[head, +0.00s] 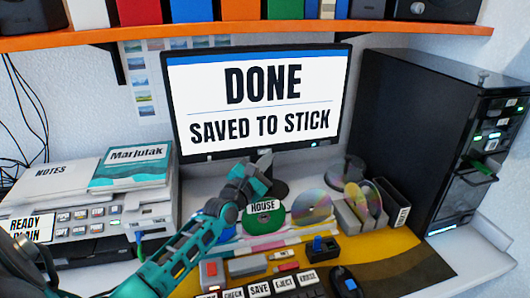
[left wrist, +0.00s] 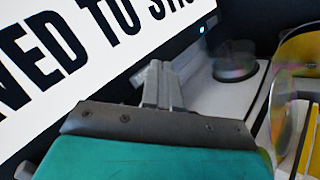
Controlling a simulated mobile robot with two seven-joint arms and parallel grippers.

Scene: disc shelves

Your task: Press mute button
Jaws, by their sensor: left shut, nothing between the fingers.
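The monitor (head: 256,100) stands at the back centre and reads "DONE SAVED TO STICK". Its dark lower bezel has small marks; I cannot make out which one, if any, is the mute button. My left gripper (head: 266,163) is shut and empty just in front of the bezel's lower middle. In the left wrist view its closed fingers (left wrist: 156,84) point toward the dark bezel, beside the screen. I cannot tell whether the tips touch it. A small blue light (left wrist: 202,28) shows on the bezel to the right of the fingers. My right gripper is not in view.
Below my arm lie a grey box with a red button (head: 211,268) and a row of labelled keys (head: 260,289). Discs (head: 312,206) stand on the desk centre. A black tower (head: 420,130) stands right, a button panel (head: 85,222) left. An orange shelf (head: 240,32) hangs above.

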